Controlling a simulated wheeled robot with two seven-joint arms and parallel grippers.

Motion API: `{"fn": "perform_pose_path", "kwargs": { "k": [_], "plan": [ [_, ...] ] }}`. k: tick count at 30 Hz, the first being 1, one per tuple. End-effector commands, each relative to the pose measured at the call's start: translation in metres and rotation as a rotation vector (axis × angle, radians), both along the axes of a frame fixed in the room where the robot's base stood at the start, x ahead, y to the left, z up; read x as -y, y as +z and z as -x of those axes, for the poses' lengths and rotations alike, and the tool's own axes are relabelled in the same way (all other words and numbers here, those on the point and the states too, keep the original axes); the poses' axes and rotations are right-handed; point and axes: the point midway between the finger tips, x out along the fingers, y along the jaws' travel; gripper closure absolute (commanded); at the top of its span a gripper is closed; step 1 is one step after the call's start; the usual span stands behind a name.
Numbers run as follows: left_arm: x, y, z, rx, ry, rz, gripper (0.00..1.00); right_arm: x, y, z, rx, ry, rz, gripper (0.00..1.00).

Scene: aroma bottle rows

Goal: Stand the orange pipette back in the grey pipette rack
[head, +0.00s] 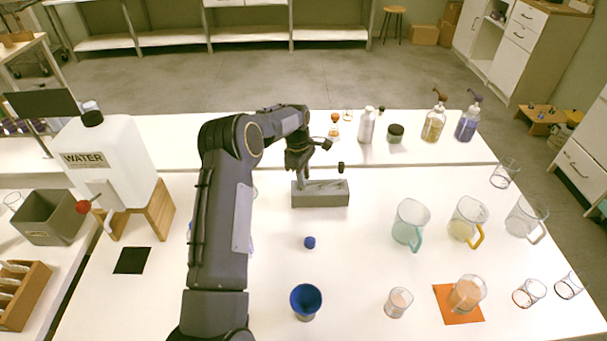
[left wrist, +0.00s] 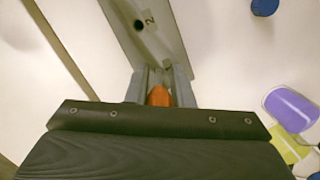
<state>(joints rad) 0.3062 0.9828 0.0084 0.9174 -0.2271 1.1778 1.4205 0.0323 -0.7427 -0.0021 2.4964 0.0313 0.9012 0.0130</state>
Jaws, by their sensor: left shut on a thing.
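The grey pipette rack (head: 320,199) stands near the middle of the table in the head view. In the left wrist view the rack's top (left wrist: 163,45) shows a dark hole beside a "2" mark. My left gripper (head: 300,176) is at the rack's left end. In the left wrist view, its fingers are shut on the orange pipette (left wrist: 158,96), of which only a small orange part shows between them. The pipette's tip is hidden, so I cannot tell whether it is in a hole. My right gripper is in neither view.
A dark-topped item (head: 341,167) shows at the rack's right end. A blue cap (head: 309,242) and a blue funnel (head: 306,299) are nearer me. Jugs, such as the teal-handled one (head: 410,222), stand to the right. A water tank (head: 105,160) is at left.

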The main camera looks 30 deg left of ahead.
Motion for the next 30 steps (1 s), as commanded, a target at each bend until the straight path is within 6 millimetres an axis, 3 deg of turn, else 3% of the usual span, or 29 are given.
{"fn": "perform_pose_path", "kwargs": {
  "k": [9,10,15,30],
  "plan": [
    [0.0001,-0.0024,-0.0001,0.000,0.000,0.000,0.85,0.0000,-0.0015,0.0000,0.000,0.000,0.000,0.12],
    [0.0001,-0.0024,-0.0001,0.000,0.000,0.000,0.77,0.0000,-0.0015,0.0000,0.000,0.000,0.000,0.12],
    [0.0001,-0.0024,-0.0001,0.000,0.000,0.000,0.54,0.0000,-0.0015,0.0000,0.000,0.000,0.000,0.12],
    [-0.0011,0.0072,-0.0001,0.001,-0.001,0.000,0.54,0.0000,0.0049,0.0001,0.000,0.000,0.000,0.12]
  ]
}}
